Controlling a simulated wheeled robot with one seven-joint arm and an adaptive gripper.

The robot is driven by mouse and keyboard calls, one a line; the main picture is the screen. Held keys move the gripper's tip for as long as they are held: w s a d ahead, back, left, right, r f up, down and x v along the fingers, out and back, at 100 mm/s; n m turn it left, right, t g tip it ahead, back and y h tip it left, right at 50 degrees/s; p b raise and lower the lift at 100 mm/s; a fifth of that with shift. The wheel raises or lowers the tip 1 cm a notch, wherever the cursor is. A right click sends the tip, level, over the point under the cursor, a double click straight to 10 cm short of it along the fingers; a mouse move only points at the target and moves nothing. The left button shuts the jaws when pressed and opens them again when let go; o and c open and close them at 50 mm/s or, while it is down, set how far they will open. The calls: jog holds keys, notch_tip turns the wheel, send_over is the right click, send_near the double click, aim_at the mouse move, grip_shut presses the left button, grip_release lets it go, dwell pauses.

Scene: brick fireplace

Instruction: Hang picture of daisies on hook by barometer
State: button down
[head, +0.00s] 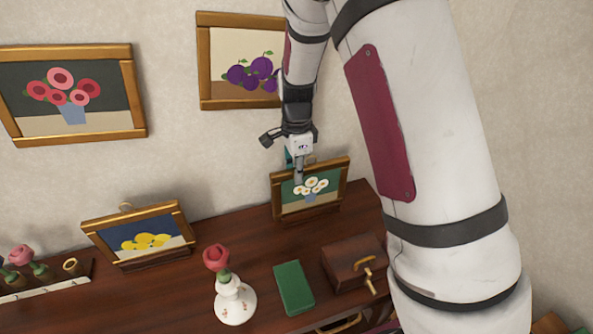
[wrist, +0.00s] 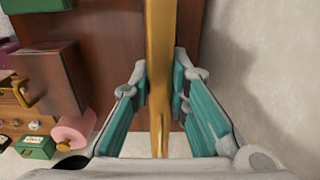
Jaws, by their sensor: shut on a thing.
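The picture of daisies (head: 331,196) has a gold frame, a green background and white flowers. It is near upright at the right of the dresser top, over a small wooden stand; I cannot tell if it still touches the stand. My gripper (head: 298,172) reaches down from above and is shut on the frame's top edge. In the wrist view the gold frame (wrist: 159,40) runs edge-on between the teal pads of my gripper (wrist: 160,88). No barometer or free hook shows in either view.
A flower picture (head: 75,112) and a plum picture (head: 232,50) hang on the wall. A lemon picture (head: 150,242) stands on the dresser (head: 255,250). A white vase (head: 235,302), a green book (head: 293,287) and a wooden box (head: 350,258) stand in front.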

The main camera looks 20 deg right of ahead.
jog(key=c, duration=1.5)
grip_release()
jog(key=shift+f, duration=0.1)
jog(key=shift+c, duration=0.2)
notch_tip(320, 180, up, 14)
jog(key=b, duration=0.1)
jog(key=s+r+n+t, duration=0.2)
jog(key=s+r+n, duration=0.65)
jog(key=s, duration=0.35)
jog(key=s+n+t, duration=0.3)
jog(key=s+n, duration=0.6)
jog(key=s, duration=0.5)
jog(key=shift+s+r, duration=0.25)
jog(key=shift+r, duration=0.1)
